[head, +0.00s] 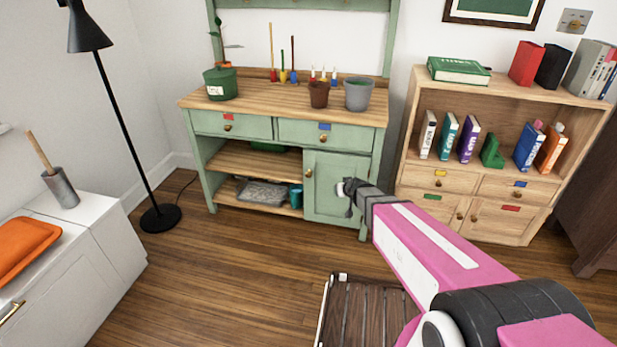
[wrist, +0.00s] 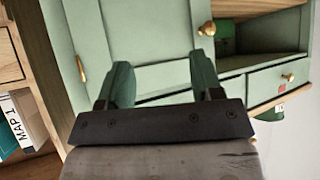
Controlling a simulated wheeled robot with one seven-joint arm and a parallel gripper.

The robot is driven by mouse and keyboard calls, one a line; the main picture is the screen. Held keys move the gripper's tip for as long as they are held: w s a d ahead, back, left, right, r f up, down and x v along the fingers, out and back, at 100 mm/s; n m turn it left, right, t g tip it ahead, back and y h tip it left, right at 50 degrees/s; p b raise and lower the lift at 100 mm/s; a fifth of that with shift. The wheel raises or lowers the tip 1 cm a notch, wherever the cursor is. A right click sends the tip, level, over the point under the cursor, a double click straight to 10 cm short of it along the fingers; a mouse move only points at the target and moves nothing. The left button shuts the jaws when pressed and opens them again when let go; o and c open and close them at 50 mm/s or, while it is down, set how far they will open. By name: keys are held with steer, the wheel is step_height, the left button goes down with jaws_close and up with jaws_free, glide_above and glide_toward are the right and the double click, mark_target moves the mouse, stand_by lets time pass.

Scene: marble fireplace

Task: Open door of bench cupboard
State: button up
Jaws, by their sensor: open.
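The green bench cupboard (head: 333,158) stands against the back wall with a wooden top. Its door (head: 322,200), at the lower right of the bench, looks shut. In the wrist view, which looks roughly upside down, the door panel (wrist: 140,30) fills the upper middle, with a round brass knob (wrist: 207,28) near its edge. My gripper (head: 347,188) is in front of the door in the head view. In the wrist view my gripper (wrist: 160,80) has its two green fingers apart with nothing between them. The knob is beyond the right finger, and I see no contact.
Open shelves (head: 255,160) are left of the door, with two drawers above. A wooden bookcase (head: 404,150) stands close on the right. A slatted wooden piece (head: 362,315) is on the floor in front. Clear floor (head: 240,270) lies left of it.

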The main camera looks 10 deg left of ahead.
steer(key=w+a+f+t, duration=0.2)
steer(key=w+a+t, duration=0.25)
steer(key=a, duration=0.65)
steer(key=m+t+h, duration=0.2)
steer(key=t+h, duration=0.2)
steer(key=h, duration=0.1)
glide_toward(308, 175)
steer(key=w, duration=1)
steer(key=shift+w+d+f, duration=0.1)
steer(key=shift+w+f, duration=0.05)
jaws_close()
steer(key=shift+s+n, duration=0.2)
steer(key=shift+n, duration=0.1)
